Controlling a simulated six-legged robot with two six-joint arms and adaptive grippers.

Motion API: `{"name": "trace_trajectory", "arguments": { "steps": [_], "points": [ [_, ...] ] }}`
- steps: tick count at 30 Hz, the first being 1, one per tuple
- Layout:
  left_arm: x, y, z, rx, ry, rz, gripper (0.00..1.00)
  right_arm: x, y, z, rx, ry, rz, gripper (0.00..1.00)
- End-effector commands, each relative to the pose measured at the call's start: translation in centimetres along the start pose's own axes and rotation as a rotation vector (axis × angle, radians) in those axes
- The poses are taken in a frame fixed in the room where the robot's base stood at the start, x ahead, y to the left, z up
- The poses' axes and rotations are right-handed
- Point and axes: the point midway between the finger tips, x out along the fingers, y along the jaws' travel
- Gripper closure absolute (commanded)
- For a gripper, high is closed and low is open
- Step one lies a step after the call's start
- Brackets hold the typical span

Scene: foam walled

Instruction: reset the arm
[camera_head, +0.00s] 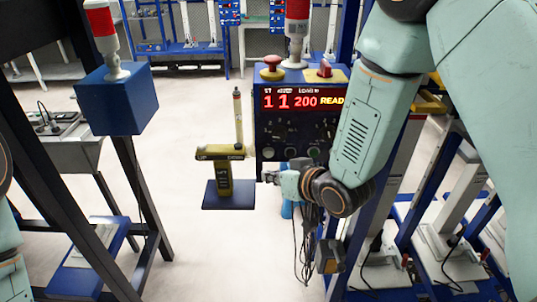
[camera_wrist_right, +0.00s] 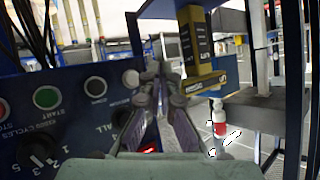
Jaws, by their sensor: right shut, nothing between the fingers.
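My right arm comes down from the upper right in the head view. Its gripper (camera_head: 270,177) points left in front of the lower part of a blue control box (camera_head: 268,130). In the right wrist view the fingers of my right gripper (camera_wrist_right: 158,72) come together at the tips with nothing between them. The box's face fills the left of that view, with a green START button (camera_wrist_right: 46,97) and a black knob (camera_wrist_right: 36,148) beside the fingers. I cannot tell whether the gripper touches the box. Only a piece of my left arm shows at the lower left; its gripper is out of view.
The box carries a lit red display (camera_head: 303,101), a red mushroom button (camera_head: 271,68) and a signal lamp (camera_head: 297,28). A yellow post on a blue base (camera_head: 228,193) stands left of it. A blue box (camera_head: 117,98) is further left. Pale floor lies between.

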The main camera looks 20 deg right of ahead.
Motion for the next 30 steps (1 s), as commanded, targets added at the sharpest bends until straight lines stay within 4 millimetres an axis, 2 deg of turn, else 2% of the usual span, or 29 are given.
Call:
{"name": "trace_trajectory", "arguments": {
  "steps": [9,11,14,18,20,21,27,30],
  "points": [
    [0.0,0.0,0.0,0.000,0.000,0.000,0.60,0.0,0.1,0.1,-0.010,-0.004,0.001,1.00],
    [0.0,0.0,0.0,0.000,0.000,0.000,0.60,-0.2,0.6,1.0,-0.024,-0.039,0.029,1.00],
    [0.3,0.0,0.0,0.000,0.000,0.000,0.60,-1.5,1.9,5.2,-0.015,-0.153,0.103,1.00],
    [1.5,0.0,0.0,0.000,0.000,0.000,0.60,-3.8,3.2,14.2,0.023,-0.356,0.185,1.00],
    [2.0,0.0,0.0,0.000,0.000,0.000,0.60,-5.0,3.5,18.0,0.041,-0.441,0.214,1.00],
    [2.4,0.0,0.0,0.000,0.000,0.000,0.60,-6.0,3.7,20.5,0.053,-0.499,0.231,1.00],
    [4.4,0.0,0.0,0.000,0.000,0.000,0.60,-12.0,3.6,32.1,0.116,-0.780,0.305,1.00],
    [5.3,0.0,0.0,0.000,0.000,0.000,0.60,-14.9,3.2,36.5,0.145,-0.892,0.331,1.00]
  ]
}}
